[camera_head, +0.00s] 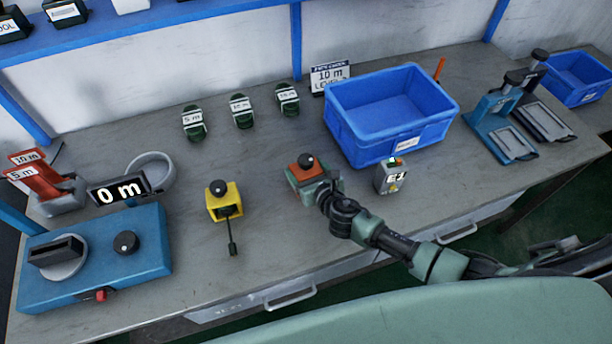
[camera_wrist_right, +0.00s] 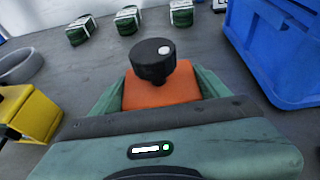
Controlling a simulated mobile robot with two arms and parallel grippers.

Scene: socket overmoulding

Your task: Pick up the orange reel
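The orange reel (camera_head: 305,164) is a small orange block with a round black knob on top, near the middle of the bench. In the right wrist view the orange reel (camera_wrist_right: 160,92) is straight ahead, its knob facing up. My right gripper (camera_head: 304,178) is at the reel, with its green fingers on either side of the block. In the wrist view the right gripper (camera_wrist_right: 160,95) shows no clear gap to the block, but I cannot tell whether the fingers press on it. The reel's lower part is hidden. My left gripper is not in view.
A blue bin (camera_head: 390,112) stands behind and right of the reel. A small grey box (camera_head: 390,178) is close by on the right. A yellow block (camera_head: 224,201) with a black knob is to the left. Several green coils (camera_head: 242,111) lie behind. Blue machine (camera_head: 95,258) stands far left.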

